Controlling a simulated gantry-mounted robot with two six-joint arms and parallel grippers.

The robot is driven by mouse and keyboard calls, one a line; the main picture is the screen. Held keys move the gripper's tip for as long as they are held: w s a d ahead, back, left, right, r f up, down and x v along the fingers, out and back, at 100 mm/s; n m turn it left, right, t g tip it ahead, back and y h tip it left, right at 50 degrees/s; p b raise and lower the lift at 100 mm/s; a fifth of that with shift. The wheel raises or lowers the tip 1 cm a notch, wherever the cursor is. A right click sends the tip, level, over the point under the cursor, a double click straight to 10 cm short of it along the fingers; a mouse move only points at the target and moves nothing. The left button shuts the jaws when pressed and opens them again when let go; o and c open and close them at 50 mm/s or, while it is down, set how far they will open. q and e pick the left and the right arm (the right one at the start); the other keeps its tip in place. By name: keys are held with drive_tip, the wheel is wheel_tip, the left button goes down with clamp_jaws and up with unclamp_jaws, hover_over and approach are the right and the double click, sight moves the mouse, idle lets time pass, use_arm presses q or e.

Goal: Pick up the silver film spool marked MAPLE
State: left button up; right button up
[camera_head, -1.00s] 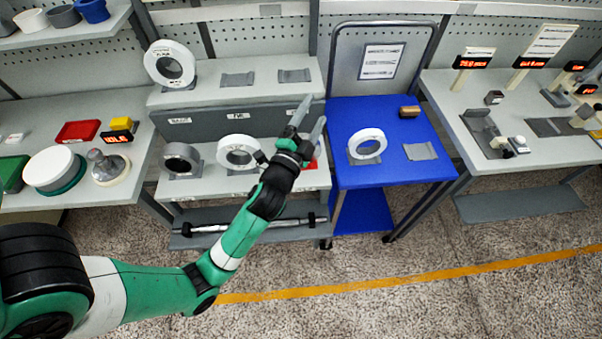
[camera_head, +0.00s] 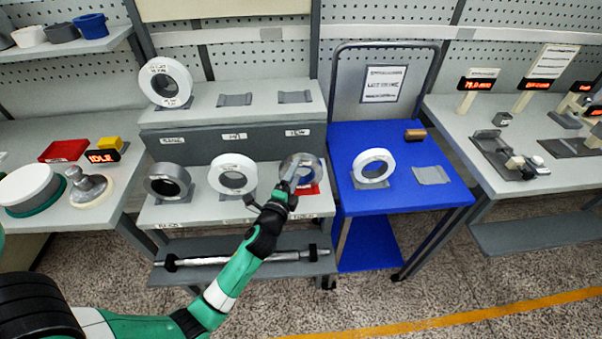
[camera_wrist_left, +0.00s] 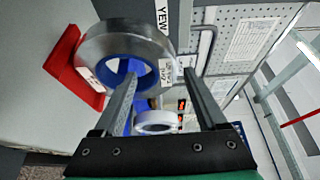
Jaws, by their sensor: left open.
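The silver spool (camera_head: 312,164) stands on the right of the lower shelf, over a red piece. In the left wrist view it is a shiny silver ring (camera_wrist_left: 108,42) with a blue inner core and a small white label whose text I cannot read. My left gripper (camera_head: 290,174) is open, in front of this spool and partly hiding it. In the left wrist view, one finger of the left gripper (camera_wrist_left: 163,76) overlaps the spool's lower rim and bore, and the other is to the right of the ring. I cannot tell whether either touches. My right gripper is not in view.
A white spool (camera_head: 223,187) and a dark grey spool (camera_head: 153,186) stand left on the same shelf. Another white ring (camera_head: 186,84) is on the upper tier. A blue cart (camera_head: 362,206) at the right carries a white ring (camera_head: 361,168). A rod (camera_head: 215,260) lies below.

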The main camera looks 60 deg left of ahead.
use_arm(q)
drive_tip(key=x, duration=0.3)
drive_tip(key=b+x, duration=0.1)
drive_tip(key=x, duration=0.1)
drive_tip(key=shift+a+r, duration=0.1)
drive_tip(key=shift+r, duration=0.25)
clamp_jaws()
idle(1.0)
